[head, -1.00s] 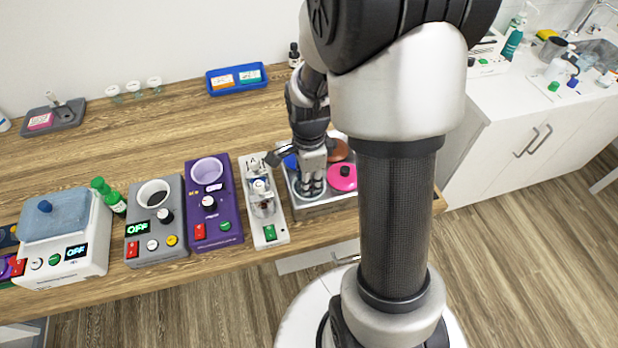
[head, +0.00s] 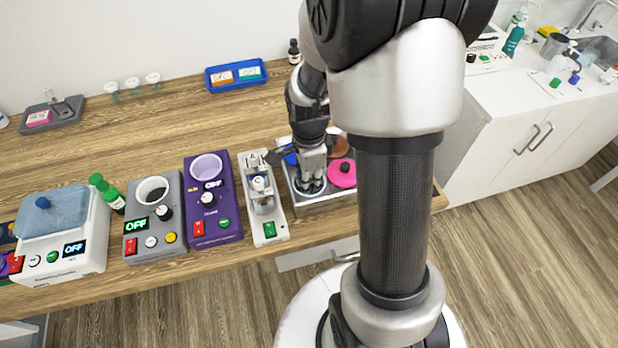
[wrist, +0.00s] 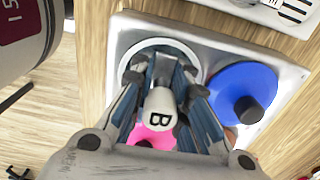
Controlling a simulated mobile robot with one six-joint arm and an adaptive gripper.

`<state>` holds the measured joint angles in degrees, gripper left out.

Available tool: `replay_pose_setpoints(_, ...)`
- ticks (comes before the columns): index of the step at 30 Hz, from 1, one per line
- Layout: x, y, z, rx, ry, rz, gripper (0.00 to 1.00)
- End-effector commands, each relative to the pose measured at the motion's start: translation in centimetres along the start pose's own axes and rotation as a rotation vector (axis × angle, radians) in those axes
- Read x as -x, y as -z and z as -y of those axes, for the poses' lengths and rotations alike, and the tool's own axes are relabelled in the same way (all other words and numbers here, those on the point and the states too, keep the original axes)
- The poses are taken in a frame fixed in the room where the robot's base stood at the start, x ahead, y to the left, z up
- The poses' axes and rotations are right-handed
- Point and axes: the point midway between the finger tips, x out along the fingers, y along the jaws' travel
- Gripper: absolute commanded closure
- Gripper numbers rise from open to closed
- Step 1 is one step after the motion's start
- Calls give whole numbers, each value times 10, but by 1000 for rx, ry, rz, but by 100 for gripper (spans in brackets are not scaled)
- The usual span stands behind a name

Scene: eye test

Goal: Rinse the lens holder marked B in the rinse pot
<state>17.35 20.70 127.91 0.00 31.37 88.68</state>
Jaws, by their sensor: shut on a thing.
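My gripper (wrist: 163,76) is shut on the white knob of the lens holder marked B (wrist: 161,108); the black letter B shows in the wrist view. The holder's lower part is hidden by the fingers. In the head view my gripper (head: 311,178) is over the open pot at the front left of a metal tray (head: 332,205). The pot's pale round rim (wrist: 199,66) shows around the fingers in the wrist view. I cannot tell how deep the holder sits in it. No label on this pot is readable.
The tray also has a blue lid (wrist: 242,92), a pink lid (head: 342,174) and a brown lid (head: 340,147), close beside the gripper.

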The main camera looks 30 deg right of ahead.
Motion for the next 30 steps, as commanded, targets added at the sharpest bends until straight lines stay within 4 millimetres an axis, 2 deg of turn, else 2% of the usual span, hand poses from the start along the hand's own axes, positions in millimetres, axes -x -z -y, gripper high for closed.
replay_pose_setpoints(13,-8,0,0,0,0,0,100)
replay_pose_setpoints(30,-4,0,0,0,0,0,100)
